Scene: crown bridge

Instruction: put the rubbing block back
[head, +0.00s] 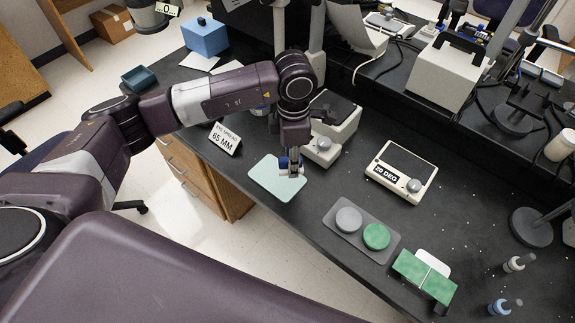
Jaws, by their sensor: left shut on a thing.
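My left gripper (290,168) reaches down over the pale green mat (264,183) near the bench's front edge. It is shut on a small blue and white block, which I take to be the rubbing block (284,164). The fingers hide part of the block. I cannot tell whether the block touches the mat or hangs just above it. My right gripper is not in view.
A sign reading 65 MM (225,139) stands left of the mat. A grey tray (335,222) with a grey and a green disc lies to the right. A grey machine (336,122) stands close behind the gripper.

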